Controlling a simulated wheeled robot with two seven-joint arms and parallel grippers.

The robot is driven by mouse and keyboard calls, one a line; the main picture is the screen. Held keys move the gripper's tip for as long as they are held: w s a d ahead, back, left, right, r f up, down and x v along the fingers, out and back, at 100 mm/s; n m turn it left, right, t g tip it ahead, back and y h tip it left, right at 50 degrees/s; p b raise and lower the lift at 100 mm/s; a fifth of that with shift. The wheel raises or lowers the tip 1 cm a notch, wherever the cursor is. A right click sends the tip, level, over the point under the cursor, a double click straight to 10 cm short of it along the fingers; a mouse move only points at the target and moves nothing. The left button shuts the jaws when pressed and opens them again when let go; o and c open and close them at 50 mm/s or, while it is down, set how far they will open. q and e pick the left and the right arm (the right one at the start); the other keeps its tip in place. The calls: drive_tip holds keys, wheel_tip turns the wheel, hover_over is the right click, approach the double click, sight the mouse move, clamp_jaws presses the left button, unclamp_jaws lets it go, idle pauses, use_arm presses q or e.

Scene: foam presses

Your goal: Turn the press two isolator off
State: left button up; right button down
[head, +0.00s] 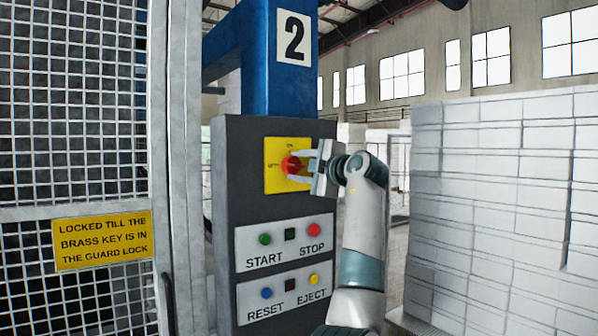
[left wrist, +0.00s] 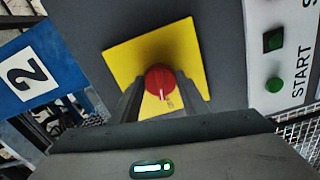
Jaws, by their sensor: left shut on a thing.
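The press two isolator is a red rotary knob (head: 291,165) on a yellow square plate (head: 273,181), on a dark grey panel below a blue column marked "2" (head: 294,37). My left gripper (head: 299,167) reaches it from the right, its fingers shut on the knob. In the left wrist view the red knob (left wrist: 159,80) sits between the two fingertips (left wrist: 159,88) on the yellow plate (left wrist: 187,55). A pale mark on the knob's face points down in that view, towards small lettering too small to read surely. My right gripper is not in view.
Below the isolator are START (head: 265,239), STOP (head: 314,230), RESET (head: 267,293) and EJECT (head: 313,279) buttons. A mesh guard with a yellow sign (head: 103,240) stands left. Stacked white blocks (head: 500,200) stand right, beyond my arm.

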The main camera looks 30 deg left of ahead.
use_arm(q)
drive_tip(key=shift+n, duration=1.2)
drive_tip(key=o, duration=1.1)
drive_tip(key=shift+c, duration=0.2)
drive_tip(key=shift+d, duration=0.1)
